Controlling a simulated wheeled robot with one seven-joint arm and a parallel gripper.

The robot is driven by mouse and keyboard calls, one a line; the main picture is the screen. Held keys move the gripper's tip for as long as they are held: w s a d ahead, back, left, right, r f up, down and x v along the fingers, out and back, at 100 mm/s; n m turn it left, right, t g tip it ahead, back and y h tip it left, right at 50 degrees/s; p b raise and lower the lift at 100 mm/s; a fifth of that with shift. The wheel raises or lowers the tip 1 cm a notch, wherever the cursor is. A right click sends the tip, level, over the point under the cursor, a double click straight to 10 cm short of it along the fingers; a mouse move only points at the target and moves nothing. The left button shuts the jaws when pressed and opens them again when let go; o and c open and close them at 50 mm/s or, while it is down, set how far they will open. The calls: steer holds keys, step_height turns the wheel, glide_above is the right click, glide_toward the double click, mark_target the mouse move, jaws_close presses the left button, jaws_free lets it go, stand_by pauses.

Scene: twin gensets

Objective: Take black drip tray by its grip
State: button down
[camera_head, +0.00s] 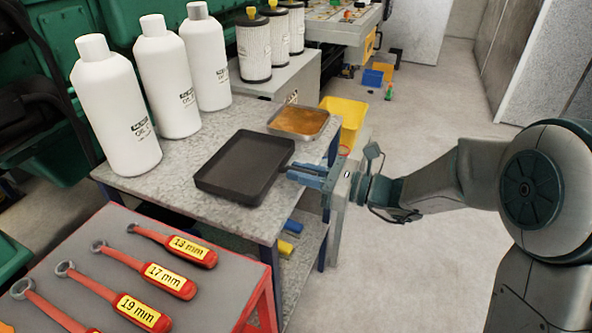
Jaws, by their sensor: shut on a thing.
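The black drip tray (243,168) is a shallow square pan on the grey table (190,200), near its right edge. It looks roughly level; whether it rests on the tabletop or is slightly above it I cannot tell. My gripper (296,172) comes in from the right, with its blue fingers at the tray's right side. It is shut on the tray's grip, which the fingers mostly hide.
Several white bottles (165,75) stand at the table's back left. A metal tray with brown liquid (299,121) sits just behind the black tray. A red-edged bench (200,290) with red-handled wrenches (170,280) is in front. The floor (420,250) at right is clear.

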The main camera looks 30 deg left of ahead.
steer(key=w+d+p, duration=0.2)
steer(key=d, duration=1.6)
steer(key=shift+w+d, duration=0.2)
steer(key=shift+d, duration=0.05)
steer(key=shift+r, duration=0.1)
